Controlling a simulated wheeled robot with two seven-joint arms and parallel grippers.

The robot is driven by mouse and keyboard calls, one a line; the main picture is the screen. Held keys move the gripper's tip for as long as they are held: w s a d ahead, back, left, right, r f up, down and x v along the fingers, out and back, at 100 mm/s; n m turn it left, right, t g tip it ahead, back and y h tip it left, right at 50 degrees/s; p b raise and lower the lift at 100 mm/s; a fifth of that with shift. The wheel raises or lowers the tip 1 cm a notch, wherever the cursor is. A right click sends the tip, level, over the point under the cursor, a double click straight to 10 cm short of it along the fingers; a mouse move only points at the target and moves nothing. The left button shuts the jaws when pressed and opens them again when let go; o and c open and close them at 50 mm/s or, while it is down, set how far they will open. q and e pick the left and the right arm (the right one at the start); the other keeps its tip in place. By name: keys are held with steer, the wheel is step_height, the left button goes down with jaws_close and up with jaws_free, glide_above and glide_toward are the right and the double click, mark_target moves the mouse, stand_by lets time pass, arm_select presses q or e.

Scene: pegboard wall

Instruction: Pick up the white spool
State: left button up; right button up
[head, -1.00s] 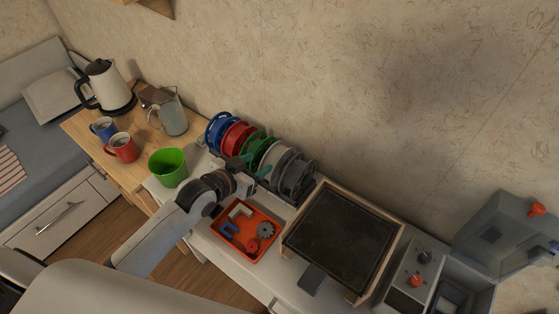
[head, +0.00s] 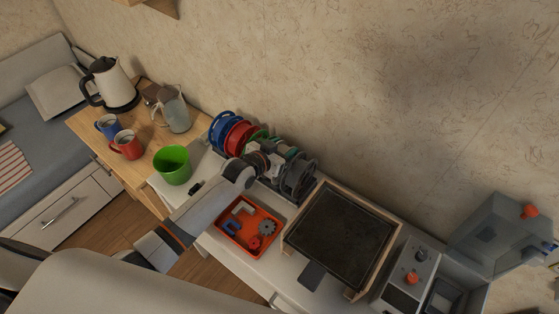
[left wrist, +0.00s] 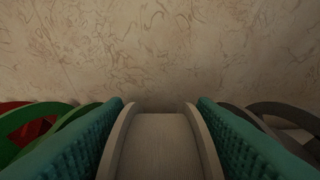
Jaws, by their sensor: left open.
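The white spool (left wrist: 160,145) fills the lower middle of the left wrist view, its two raised flanges standing up on either side of its core. My left gripper (left wrist: 159,125) is open, with one teal finger pad on each side of the spool. I cannot tell whether the pads touch the flanges. In the head view my left gripper (head: 279,152) is at the spool row and hides most of the white spool. My right gripper is not in view.
Beside the white spool stand a green spool (left wrist: 28,128) and a grey spool (head: 300,179). A red spool (head: 238,134) and a blue spool (head: 221,126) are further left. An orange tray (head: 272,252), a framed dark plate (head: 340,230) and a green cup (head: 173,167) stand nearby.

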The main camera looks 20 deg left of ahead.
arm_select(q)
steer(key=shift+w+d+f, duration=0.1)
steer(key=shift+w, duration=0.1)
jaws_close()
